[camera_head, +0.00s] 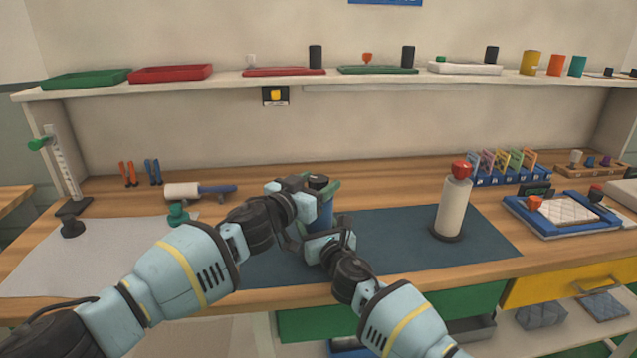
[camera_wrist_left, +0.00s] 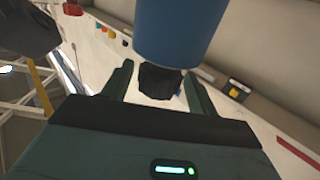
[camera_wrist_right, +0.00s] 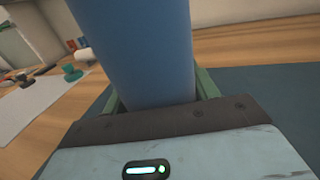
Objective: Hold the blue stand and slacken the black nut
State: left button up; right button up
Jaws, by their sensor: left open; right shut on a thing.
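The blue stand (camera_head: 326,214) is an upright blue cylinder on the dark mat, partly hidden by my grippers. The black nut (camera_head: 318,181) sits on its top. My left gripper (camera_head: 319,187) is at the nut's height. In the left wrist view the black nut (camera_wrist_left: 160,82) lies between the spread fingers, with a gap visible beside it, and the blue stand (camera_wrist_left: 180,32) extends beyond it. My right gripper (camera_head: 326,231) is lower down, shut around the stand's body. In the right wrist view the blue stand (camera_wrist_right: 140,50) fills the space between its fingers.
A white cylinder with a red top (camera_head: 453,205) stands on the dark mat (camera_head: 395,240) to the right. A roller with a blue handle (camera_head: 198,190) lies behind left. A blue-framed tray (camera_head: 560,214) is at the right. A shelf (camera_head: 225,83) runs above the bench.

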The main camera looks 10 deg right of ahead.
pick_arm(q)
jog(key=shift+w+d, duration=0.25)
jog(key=c, duration=1)
jog(key=shift+s+d+r+n+t+y, duration=0.1)
jog(key=shift+d+n+t+y, duration=0.05)
jog(key=shift+n+t+y, duration=0.6)
jog(key=shift+d+r+n+t+y, duration=0.1)
jog(key=shift+n+t+y, duration=0.5)
jog(key=shift+y, duration=0.25)
jog(key=shift+n+t+y, duration=0.45)
jog(key=shift+n+y, duration=0.3)
jog(key=shift+y, duration=0.35)
jog(key=shift+a+f+n+y, duration=0.1)
jog(key=shift+a+n+y, duration=0.05)
jog(key=shift+n+y, duration=0.15)
